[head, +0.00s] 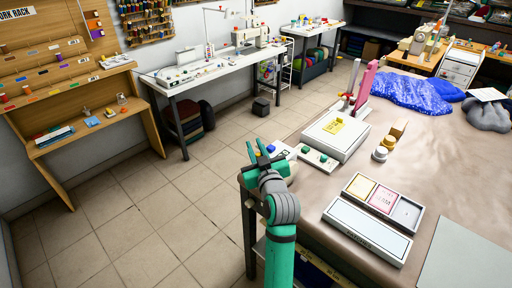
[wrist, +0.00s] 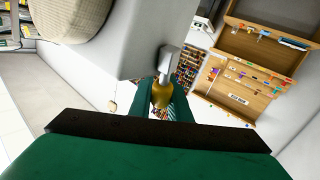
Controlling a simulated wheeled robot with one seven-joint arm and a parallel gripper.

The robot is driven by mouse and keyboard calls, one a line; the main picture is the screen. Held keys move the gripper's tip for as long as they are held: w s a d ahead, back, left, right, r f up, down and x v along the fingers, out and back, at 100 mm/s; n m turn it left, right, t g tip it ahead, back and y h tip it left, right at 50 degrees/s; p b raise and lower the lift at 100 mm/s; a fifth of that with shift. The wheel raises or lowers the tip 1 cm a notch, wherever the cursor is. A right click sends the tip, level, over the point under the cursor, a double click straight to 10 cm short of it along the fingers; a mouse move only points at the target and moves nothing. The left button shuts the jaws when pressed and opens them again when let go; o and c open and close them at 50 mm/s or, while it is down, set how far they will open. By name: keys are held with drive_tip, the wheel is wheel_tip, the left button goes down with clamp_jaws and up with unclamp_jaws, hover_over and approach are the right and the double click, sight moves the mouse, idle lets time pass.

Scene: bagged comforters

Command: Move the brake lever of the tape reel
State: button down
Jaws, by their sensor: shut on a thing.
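In the wrist view, a beige woven-looking roll (wrist: 65,14), which looks like the tape reel, sits at the upper left against a pale grey body (wrist: 125,45). A short grey metal lever (wrist: 170,58) ends in a brass-coloured knob (wrist: 162,94). My gripper (wrist: 163,104) has its green fingers closed about this knob; the fingers partly hide it. In the head view my gripper (head: 260,158) is at the table's left edge, beside a small white unit. I cannot make out the reel or lever there.
The brown-covered table (head: 440,165) holds a white press-like box (head: 335,138), a green-buttoned control box (head: 318,158), a three-part tray (head: 382,202) and blue bagged comforters (head: 405,92). A wooden work rack (head: 60,80) stands left. Tiled floor (head: 150,215) is clear.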

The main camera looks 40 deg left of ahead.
drive_tip(key=shift+a+f+n+g+h, duration=0.5)
drive_tip(key=shift+f+n+h, duration=0.1)
drive_tip(key=shift+h, duration=0.2)
drive_tip(key=c, duration=1.6)
unclamp_jaws()
drive_tip(key=shift+c, duration=0.2)
drive_tip(key=shift+d, duration=0.15)
drive_tip(key=v, duration=1)
drive_tip(key=shift+s+d, duration=0.25)
drive_tip(key=shift+s, duration=0.05)
drive_tip(key=shift+r, duration=0.15)
